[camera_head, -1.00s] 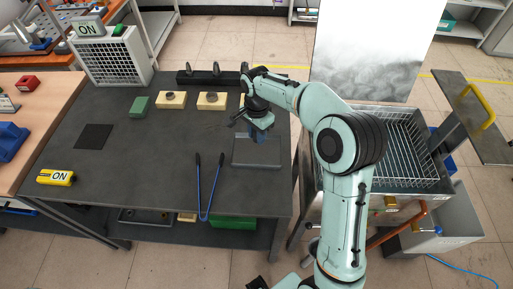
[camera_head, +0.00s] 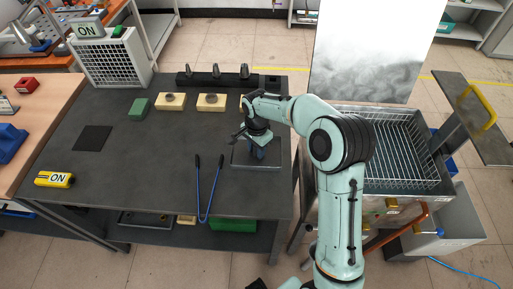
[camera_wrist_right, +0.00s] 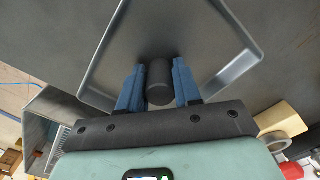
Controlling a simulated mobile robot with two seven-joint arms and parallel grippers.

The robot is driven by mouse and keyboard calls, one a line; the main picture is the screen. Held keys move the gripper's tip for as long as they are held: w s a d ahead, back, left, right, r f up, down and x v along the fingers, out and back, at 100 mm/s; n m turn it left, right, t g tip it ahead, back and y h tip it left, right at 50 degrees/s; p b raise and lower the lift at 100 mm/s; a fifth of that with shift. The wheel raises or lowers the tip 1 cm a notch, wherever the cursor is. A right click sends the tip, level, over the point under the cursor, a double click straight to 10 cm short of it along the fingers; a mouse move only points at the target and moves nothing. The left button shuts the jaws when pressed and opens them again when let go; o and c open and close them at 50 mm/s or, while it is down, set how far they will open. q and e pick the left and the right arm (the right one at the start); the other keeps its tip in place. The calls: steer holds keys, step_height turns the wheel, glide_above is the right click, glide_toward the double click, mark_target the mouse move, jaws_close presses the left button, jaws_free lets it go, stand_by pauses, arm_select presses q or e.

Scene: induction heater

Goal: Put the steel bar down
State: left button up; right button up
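The steel bar (camera_wrist_right: 160,82) is a dark grey cylinder between the two blue fingers of my right gripper (camera_wrist_right: 160,85) in the right wrist view. The fingers are close against its sides, and I see it nearly end-on. Behind it is a shallow grey metal tray (camera_wrist_right: 215,75). In the head view my right gripper (camera_head: 258,152) points down inside the outline of the tray (camera_head: 238,164) at the table's right side. The bar is hidden there by the gripper, and I cannot tell whether it touches the tray floor. My left gripper is not in view.
Blue-handled tongs (camera_head: 210,190) lie left of the tray. Yellowish blocks (camera_head: 170,103), a green block (camera_head: 139,108) and a black rack (camera_head: 213,78) stand behind. A wire basket (camera_head: 405,150) is to the right. The table's middle (camera_head: 155,150) is clear.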

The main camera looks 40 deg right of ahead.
steer(key=shift+o, duration=1.2)
steer(key=shift+r, duration=0.3)
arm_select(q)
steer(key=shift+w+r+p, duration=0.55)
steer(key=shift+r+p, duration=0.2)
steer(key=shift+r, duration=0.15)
arm_select(e)
step_height(320, 180, up, 12)
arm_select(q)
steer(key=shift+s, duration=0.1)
arm_select(e)
steer(key=shift+f, duration=0.15)
